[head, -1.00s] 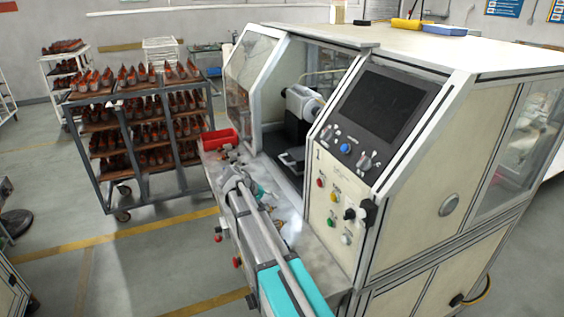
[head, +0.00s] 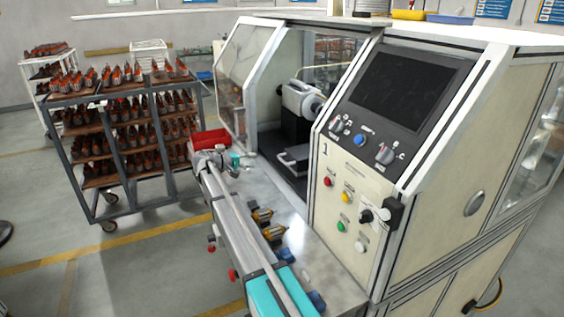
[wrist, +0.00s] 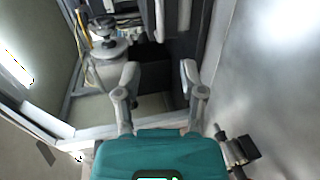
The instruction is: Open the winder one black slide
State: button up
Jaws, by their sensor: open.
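Winder one (head: 338,190) is the cream machine with a "1" on its panel; its front bay stands open in the head view. Inside are a grey winding head (head: 300,98) and dark parts below it, with a black block carrying a pale plate (head: 293,157). I cannot tell for sure which dark part is the black slide or how far it is open. My gripper (head: 245,166) is small in the head view, in front of the bay and apart from the machine. In the wrist view my gripper (wrist: 158,78) is open and empty, with dark machine parts (wrist: 155,50) beyond the fingers.
A loaded rack (head: 125,140) stands at the left.

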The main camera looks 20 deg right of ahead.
aim_at(282, 159)
jog(key=shift+d+f, duration=0.1)
jog(key=shift+d, duration=0.05)
jog(key=b+x, duration=0.3)
jog(key=x, duration=1)
jog(key=shift+d, duration=0.3)
grip_shut()
